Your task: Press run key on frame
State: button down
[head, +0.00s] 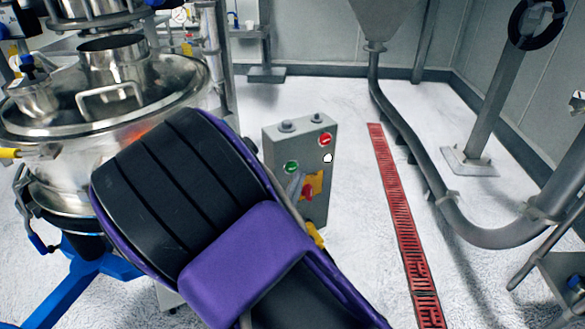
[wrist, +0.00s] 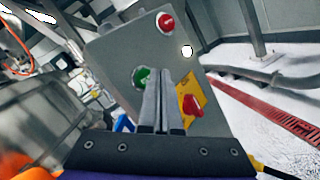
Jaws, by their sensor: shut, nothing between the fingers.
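The grey control box (head: 318,210) stands on the frame right of my arm; it fills the middle of the wrist view (wrist: 110,50). Its face has a green button (head: 291,167), likely the run key, also in the wrist view (wrist: 140,77). A red button (head: 326,139) sits at upper right, with a white button (head: 328,158) below it. A red knob on a yellow plate (head: 314,183) is lower down. My gripper (wrist: 168,82) is shut and empty, its tips pointing at the face just right of the green button. Whether they touch the box is unclear.
A steel sifter vessel (head: 150,130) with a lid and clamps stands at left, on a blue base (head: 90,270). A red floor grate (head: 400,215) and a bent grey pipe (head: 405,140) lie to the right. White floor between box and grate is clear.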

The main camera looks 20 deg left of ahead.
jog(key=shift+w, duration=0.1)
jog(key=shift+w+a, duration=0.2)
jog(key=shift+a, duration=0.1)
jog(key=shift+w+a, duration=0.3)
dwell(1.0)
dwell(0.3)
jog(key=shift+s+d, duration=0.6)
jog(key=s+d, duration=0.3)
jog(key=shift+s+d, duration=0.25)
jog(key=shift+d, duration=0.05)
dwell(0.8)
